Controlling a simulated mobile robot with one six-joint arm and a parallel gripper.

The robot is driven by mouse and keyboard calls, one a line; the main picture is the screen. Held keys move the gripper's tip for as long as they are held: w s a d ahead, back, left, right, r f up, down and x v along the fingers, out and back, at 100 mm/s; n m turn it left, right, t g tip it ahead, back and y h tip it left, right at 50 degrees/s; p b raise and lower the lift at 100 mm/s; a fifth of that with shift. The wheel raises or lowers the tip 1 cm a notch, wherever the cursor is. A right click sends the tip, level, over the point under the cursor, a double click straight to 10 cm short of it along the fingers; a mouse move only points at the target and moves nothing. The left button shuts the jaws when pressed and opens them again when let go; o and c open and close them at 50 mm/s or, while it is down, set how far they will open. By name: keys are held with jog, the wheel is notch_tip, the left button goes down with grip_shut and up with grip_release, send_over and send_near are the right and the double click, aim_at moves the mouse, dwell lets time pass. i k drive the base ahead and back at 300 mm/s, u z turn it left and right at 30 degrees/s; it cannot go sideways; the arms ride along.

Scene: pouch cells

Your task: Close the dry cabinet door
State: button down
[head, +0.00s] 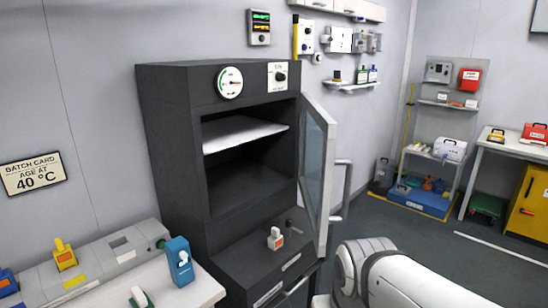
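The dry cabinet (170,150) is a tall dark grey unit against the wall, with a round gauge and a small dial panel on its top front. Its door (316,165) has a glass pane in a pale frame. It is hinged on the right side and stands wide open, swung out toward the viewer. A grey bar handle (347,190) sticks out from the door's right side. Inside is a white shelf (240,133); the space below it looks empty. My white arm shows at the bottom right, near the door's lower edge. My gripper is out of view.
A small white and orange item (275,238) stands on the cabinet's lower ledge, beside a small lever. A pale bench (190,295) with a blue device (180,262) is at the left. Dark floor (400,235) is clear right of the door.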

aim_at(314, 163)
jog(key=u, duration=2.95)
jog(key=k, duration=1.6)
jog(key=z, duration=2.05)
jog(key=i, duration=1)
